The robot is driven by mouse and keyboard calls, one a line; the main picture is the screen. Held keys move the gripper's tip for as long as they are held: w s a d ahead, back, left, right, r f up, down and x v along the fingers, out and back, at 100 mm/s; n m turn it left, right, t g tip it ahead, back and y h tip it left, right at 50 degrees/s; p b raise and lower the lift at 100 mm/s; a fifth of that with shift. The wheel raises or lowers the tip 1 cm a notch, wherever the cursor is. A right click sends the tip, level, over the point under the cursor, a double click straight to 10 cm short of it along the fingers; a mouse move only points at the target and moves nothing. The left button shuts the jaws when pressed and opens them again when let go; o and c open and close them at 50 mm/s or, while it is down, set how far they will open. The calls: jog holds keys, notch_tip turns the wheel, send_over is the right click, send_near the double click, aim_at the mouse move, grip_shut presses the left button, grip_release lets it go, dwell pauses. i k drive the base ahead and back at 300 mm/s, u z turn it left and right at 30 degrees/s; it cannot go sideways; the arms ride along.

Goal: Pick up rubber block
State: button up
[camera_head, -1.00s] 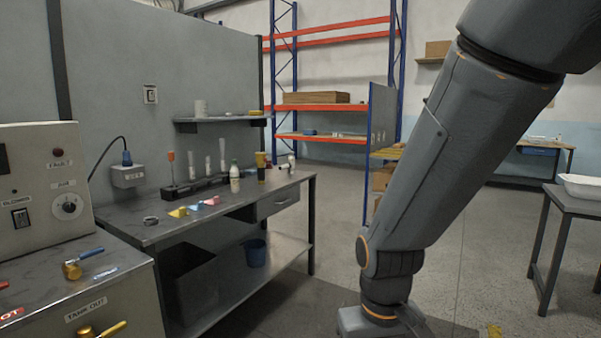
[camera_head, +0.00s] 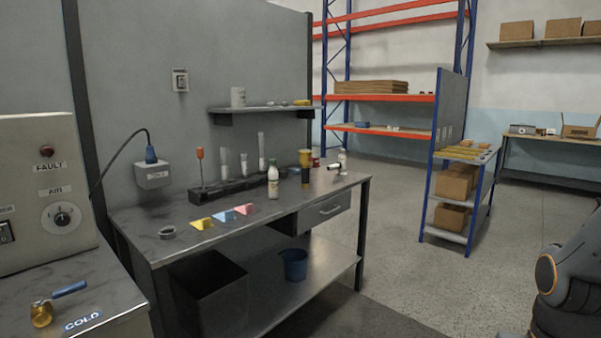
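Three small wedge-like blocks lie in a row near the front of the grey workbench (camera_head: 141,222): a yellow block (camera_head: 202,223), a blue block (camera_head: 224,215) and a pink block (camera_head: 244,209). I cannot tell from the picture which one is rubber. They are apart from the other bench items and uncovered. My gripper is out of view; only part of my arm shows at the lower right edge, well away from the bench.
A dark ring (camera_head: 167,232) lies left of the blocks. A white bottle (camera_head: 273,182) and a tube rack (camera_head: 228,189) stand behind them. A control cabinet (camera_head: 42,190) is at left. Open floor (camera_head: 420,285) lies right of the bench, before a blue-framed shelf cart (camera_head: 443,236).

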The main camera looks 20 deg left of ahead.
aim_at(282, 174)
jog(key=u, duration=0.2)
jog(key=i, duration=1.25)
jog(key=u, duration=0.65)
jog(key=i, duration=0.45)
jog(key=u, duration=0.4)
